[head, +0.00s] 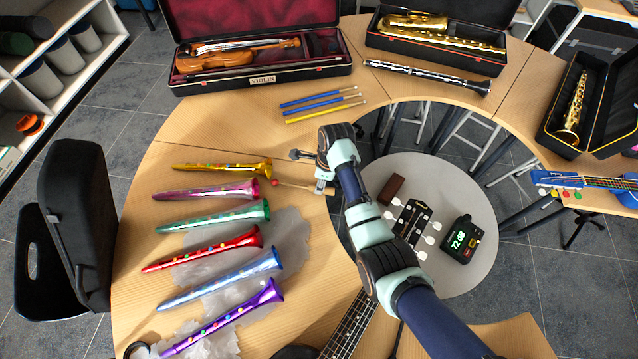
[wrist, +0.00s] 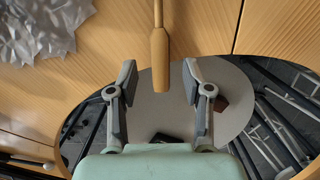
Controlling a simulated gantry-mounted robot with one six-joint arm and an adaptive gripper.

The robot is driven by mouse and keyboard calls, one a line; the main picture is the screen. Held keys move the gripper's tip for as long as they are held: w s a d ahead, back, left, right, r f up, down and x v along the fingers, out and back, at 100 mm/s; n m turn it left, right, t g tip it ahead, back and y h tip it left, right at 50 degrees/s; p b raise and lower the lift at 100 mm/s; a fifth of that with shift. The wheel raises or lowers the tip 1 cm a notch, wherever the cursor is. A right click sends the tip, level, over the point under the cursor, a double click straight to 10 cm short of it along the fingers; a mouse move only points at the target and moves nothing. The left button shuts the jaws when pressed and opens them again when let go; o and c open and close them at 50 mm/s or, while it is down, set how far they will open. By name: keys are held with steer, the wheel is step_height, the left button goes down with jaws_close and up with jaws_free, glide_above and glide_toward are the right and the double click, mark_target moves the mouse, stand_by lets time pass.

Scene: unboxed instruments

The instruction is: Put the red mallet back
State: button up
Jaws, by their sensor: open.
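The red mallet (head: 294,185) lies on the inner edge area of the curved wooden table, to the right of the colored toy horns. Its small red head points left and its wooden handle points right toward my gripper. My gripper (head: 310,171) is open and close to the handle in the head view. In the wrist view the light wooden handle (wrist: 160,58) comes down from the top, its thick end in line with the gap between the fingertips of my gripper (wrist: 160,75). The fingers appear apart from it. The red head is outside the wrist view.
Several colored horns (head: 205,221) lie left on crumpled clear wrap (head: 290,240). Blue and yellow sticks (head: 318,102) lie behind, before the violin case (head: 258,80). A clarinet (head: 428,75) is at the back right. An open black case (head: 75,225) stands at the left. The table's centre is an opening.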

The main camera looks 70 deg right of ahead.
step_height(320, 180, up, 8)
steer(key=s+p, duration=0.1)
steer(key=shift+s+p, duration=0.15)
steer(key=shift+p, duration=0.25)
steer(key=w+a+r+n+t+h, duration=0.15)
steer(key=w+a+r+n, duration=0.25)
steer(key=w+a+n, duration=0.5)
steer(key=w+a+r+n+t+h, duration=0.1)
steer(key=w+a+r+n+t, duration=0.25)
steer(key=w+a+n, duration=0.55)
steer(key=s+a+r+n+t, duration=0.2)
steer(key=a+r+n, duration=0.3)
steer(key=a, duration=0.3)
steer(key=s+a+r+n+t+y, duration=0.1)
steer(key=a+r+n, duration=0.3)
steer(key=a, duration=0.5)
steer(key=s+a+r+n+t+y, duration=0.1)
steer(key=s+a+r+n+t, duration=0.1)
steer(key=a+r+n, duration=0.3)
steer(key=a+n+t, duration=0.1)
steer(key=a+n, duration=0.1)
steer(key=a, duration=0.2)
steer(key=shift+s+r+n, duration=0.3)
steer(key=shift+s, duration=0.05)
steer(key=shift+y, duration=0.25)
